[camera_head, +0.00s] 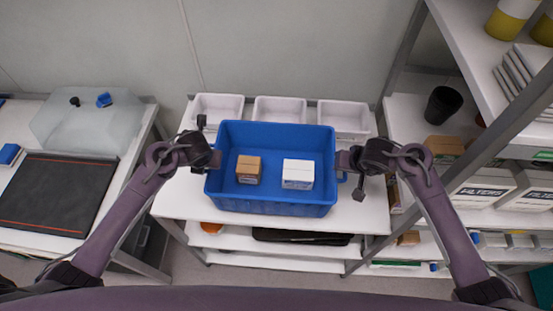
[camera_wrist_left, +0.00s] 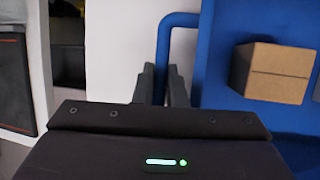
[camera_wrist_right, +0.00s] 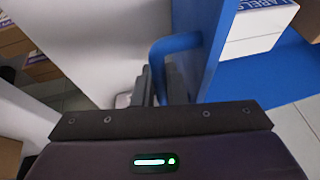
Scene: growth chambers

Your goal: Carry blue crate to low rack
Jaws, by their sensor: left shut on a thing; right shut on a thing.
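The blue crate (camera_head: 272,203) is upright in front of me, over the white top of a low rack (camera_head: 370,210). I cannot tell whether it touches the top. It holds a brown box (camera_head: 249,169) and a white box (camera_head: 298,174). My left gripper (camera_head: 212,160) is shut on the crate's left handle, which shows between the fingers in the left wrist view (camera_wrist_left: 178,22). My right gripper (camera_head: 346,161) is shut on the right handle, also seen in the right wrist view (camera_wrist_right: 165,45).
Three white bins (camera_head: 217,106) line the back of the rack top, just behind the crate. A tall shelf (camera_head: 480,185) with boxes and a black cup (camera_head: 441,106) stands at right. A table with a dark mat (camera_head: 58,194) stands at left. Lower shelves hold a black item (camera_head: 300,237).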

